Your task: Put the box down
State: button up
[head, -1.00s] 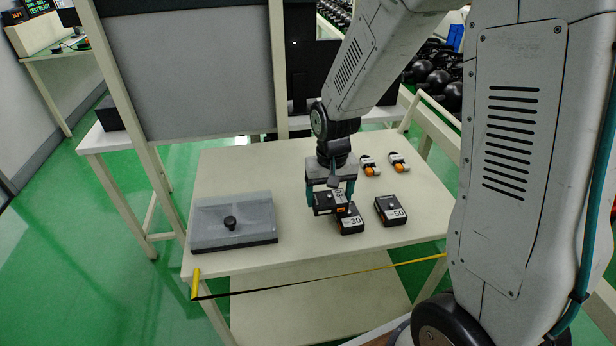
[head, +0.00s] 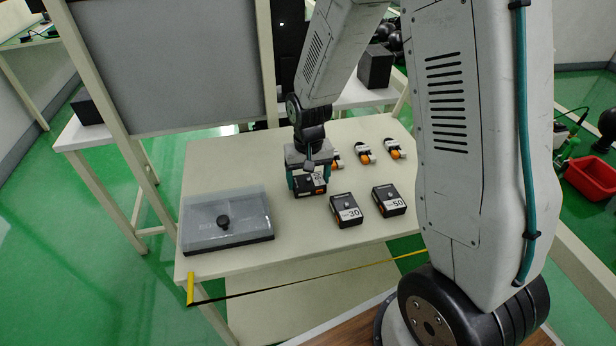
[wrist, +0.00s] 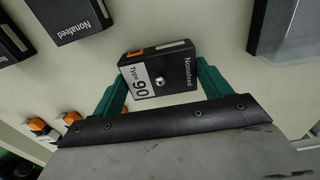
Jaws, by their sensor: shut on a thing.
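My gripper (head: 308,184) has its teal fingers shut on a small black box with a white label and orange parts (head: 311,188). The gripper with the box is over the cream table (head: 290,240), left of and behind the other boxes. I cannot tell whether the box touches the tabletop.
Two similar black boxes, marked 30 (head: 347,209) and 50 (head: 389,200), lie to the right. A grey-lidded case (head: 228,222) lies to the left. Small orange-and-white parts (head: 363,152) lie behind. A yellow-black tape (head: 300,290) crosses the front edge. Table between case and boxes is clear.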

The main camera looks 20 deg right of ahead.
jog(key=shift+f, duration=0.15)
jog(key=o, duration=1.2)
jog(key=shift+c, duration=0.2)
